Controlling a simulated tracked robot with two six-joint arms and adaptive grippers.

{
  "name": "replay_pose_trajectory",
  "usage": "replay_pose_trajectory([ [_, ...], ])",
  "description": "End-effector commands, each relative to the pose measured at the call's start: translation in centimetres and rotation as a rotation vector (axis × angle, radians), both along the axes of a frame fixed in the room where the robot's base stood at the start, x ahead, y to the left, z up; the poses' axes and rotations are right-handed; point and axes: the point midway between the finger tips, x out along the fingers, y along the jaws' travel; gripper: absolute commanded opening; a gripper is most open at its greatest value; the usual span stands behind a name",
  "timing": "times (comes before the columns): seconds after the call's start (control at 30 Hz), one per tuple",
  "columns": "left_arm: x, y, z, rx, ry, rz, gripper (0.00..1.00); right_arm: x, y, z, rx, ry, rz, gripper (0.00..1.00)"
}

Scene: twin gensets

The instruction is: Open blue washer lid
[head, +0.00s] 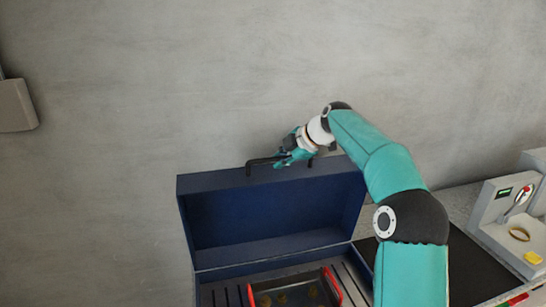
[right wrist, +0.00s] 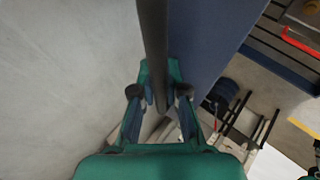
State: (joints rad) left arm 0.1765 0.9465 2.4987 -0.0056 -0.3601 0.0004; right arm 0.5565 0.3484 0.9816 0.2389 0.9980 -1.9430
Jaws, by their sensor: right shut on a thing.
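The blue washer lid (head: 271,208) stands raised at the back of the washer in the head view, its hollow inner side facing me. A black bar handle (head: 262,160) runs along its top edge. My right gripper (head: 284,160) is at the handle, and its fingers are shut on it. In the right wrist view the dark handle bar (right wrist: 153,45) passes between the two fingertips of my right gripper (right wrist: 158,95), with the blue lid (right wrist: 205,45) just right of it. My left gripper is not in view.
Below the lid, the open washer holds a red-handled tray (head: 334,285) over a slatted rack (head: 222,295). A grey wall (head: 150,90) is close behind the lid. At the right, a dark mat (head: 475,265) and a light grey device (head: 505,225) sit on a bench.

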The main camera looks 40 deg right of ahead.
Motion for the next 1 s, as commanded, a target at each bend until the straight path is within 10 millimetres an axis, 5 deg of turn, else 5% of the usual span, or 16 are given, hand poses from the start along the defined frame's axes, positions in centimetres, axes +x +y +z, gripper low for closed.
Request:
replay_pose_trajectory([
  [0.33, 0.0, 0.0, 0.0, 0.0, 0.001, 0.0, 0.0, 0.3, 0.0, 0.1, -0.009, -0.001, 0.002, 0.0],
  [0.37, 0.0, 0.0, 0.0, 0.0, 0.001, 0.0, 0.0, 0.4, 0.1, 0.1, -0.008, -0.001, 0.003, 0.16],
  [0.5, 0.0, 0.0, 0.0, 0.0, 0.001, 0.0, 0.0, 0.4, 0.2, 0.1, -0.007, 0.0, 0.003, 0.39],
  [1.0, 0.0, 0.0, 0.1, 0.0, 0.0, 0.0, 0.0, -0.6, 0.2, 1.1, -0.004, -0.001, 0.005, 0.39],
])
